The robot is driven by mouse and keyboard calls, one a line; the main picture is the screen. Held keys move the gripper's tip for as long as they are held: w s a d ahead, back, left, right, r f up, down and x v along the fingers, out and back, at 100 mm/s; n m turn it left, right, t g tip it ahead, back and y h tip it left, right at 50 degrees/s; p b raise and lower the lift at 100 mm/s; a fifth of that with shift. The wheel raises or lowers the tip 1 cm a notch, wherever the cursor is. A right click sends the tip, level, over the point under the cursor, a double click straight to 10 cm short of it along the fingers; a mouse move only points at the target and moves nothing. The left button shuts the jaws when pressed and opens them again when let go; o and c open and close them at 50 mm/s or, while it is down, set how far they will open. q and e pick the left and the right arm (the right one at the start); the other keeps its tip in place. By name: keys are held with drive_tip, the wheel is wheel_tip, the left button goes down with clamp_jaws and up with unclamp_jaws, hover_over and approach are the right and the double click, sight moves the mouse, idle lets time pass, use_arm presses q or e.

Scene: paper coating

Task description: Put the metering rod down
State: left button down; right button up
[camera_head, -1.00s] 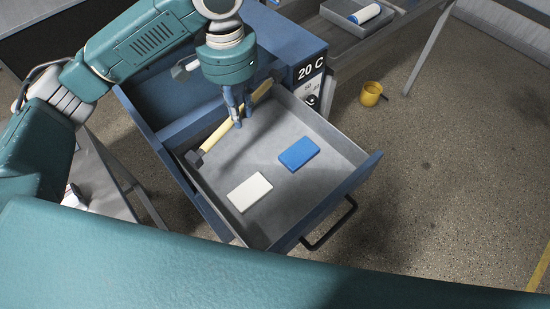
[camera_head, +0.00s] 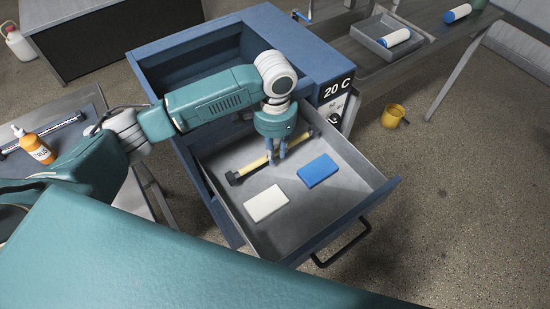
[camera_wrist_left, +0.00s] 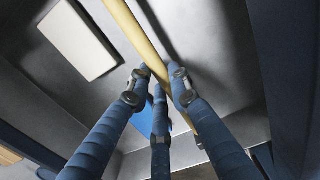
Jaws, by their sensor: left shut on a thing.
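The metering rod (camera_head: 252,167) is a pale yellow bar with dark ends. It lies slantwise inside the open drawer (camera_head: 300,228) of a blue cabinet, behind two blocks. My left gripper (camera_head: 276,159) points down into the drawer, its blue fingers shut on the rod. In the left wrist view the fingers (camera_wrist_left: 158,85) close around the yellow rod (camera_wrist_left: 134,32). The rod is at or close above the drawer floor; I cannot tell if it touches. My right gripper is not in view.
A white block (camera_head: 266,202) and a blue block (camera_head: 318,171) lie in the drawer. An orange bottle (camera_head: 37,149) and another bar (camera_head: 68,121) are on the left table. A tray with a white roller (camera_head: 396,38) stands right. A yellow cup (camera_head: 392,116) is on the floor.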

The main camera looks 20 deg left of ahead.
sight(275, 167)
use_arm(q)
wheel_tip(275, 167, down, 4)
drive_tip(key=shift+f+p, duration=0.1)
drive_tip(key=shift+p, duration=0.2)
drive_tip(key=shift+f, duration=0.35)
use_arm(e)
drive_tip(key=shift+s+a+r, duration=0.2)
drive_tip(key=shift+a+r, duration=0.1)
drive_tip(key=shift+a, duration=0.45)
use_arm(q)
drive_tip(key=c, duration=1.6)
unclamp_jaws()
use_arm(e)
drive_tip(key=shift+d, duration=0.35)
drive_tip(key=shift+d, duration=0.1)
